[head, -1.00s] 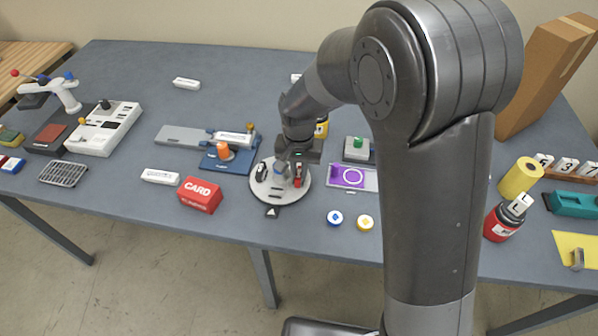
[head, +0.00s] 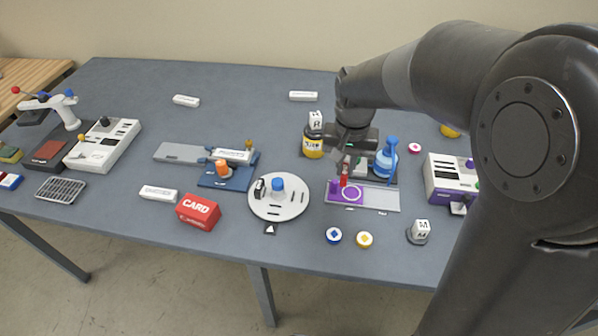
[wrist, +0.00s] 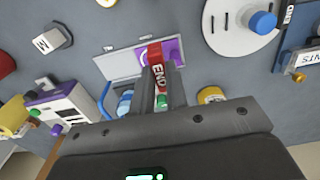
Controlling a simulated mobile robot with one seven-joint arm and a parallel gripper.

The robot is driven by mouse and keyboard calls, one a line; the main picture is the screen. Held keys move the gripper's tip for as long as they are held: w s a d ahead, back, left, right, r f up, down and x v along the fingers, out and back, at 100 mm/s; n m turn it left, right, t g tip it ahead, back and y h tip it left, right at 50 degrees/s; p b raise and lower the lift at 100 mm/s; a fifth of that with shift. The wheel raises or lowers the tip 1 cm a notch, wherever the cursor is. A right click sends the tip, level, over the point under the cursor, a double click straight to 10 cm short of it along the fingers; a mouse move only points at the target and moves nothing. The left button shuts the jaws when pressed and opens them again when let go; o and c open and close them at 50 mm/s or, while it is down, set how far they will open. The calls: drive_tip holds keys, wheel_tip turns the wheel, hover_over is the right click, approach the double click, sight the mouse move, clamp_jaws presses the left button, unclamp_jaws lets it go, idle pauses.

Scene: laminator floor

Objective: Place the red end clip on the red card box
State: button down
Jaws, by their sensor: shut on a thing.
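My gripper (head: 347,168) is shut on the red end clip (head: 344,182). It holds the clip over the purple square with a white ring (head: 335,194) at the left end of a light grey plate. In the wrist view, the red clip (wrist: 150,54) with a white "END" label sits between the fingers (wrist: 160,80). Whether the clip touches the purple square is unclear. The red card box (head: 199,212) with white "CARD" lettering stands at the table's front, well to the left of my gripper, with nothing on it.
A round white turntable (head: 280,208) with a blue knob and a dark-and-white piece stands between box and gripper. A blue bottle (head: 384,163), a yellow jar (head: 313,146) and a purple-and-white machine (head: 448,176) are near the gripper. Blue and yellow tokens (head: 334,236) lie in front.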

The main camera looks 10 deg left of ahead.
drive_tip(key=shift+d+r, duration=0.15)
drive_tip(key=shift+d, duration=0.05)
drive_tip(key=a+r, duration=0.2)
drive_tip(key=a, duration=1)
hover_over(196, 206)
drive_tip(key=f, duration=0.4)
drive_tip(key=shift+w+d+f, duration=0.1)
drive_tip(key=shift+d+f, duration=0.2)
drive_tip(key=shift+d, duration=0.05)
drive_tip(key=shift+a+f, duration=0.3)
drive_tip(key=shift+a, duration=0.05)
drive_tip(key=shift+f, duration=1.9)
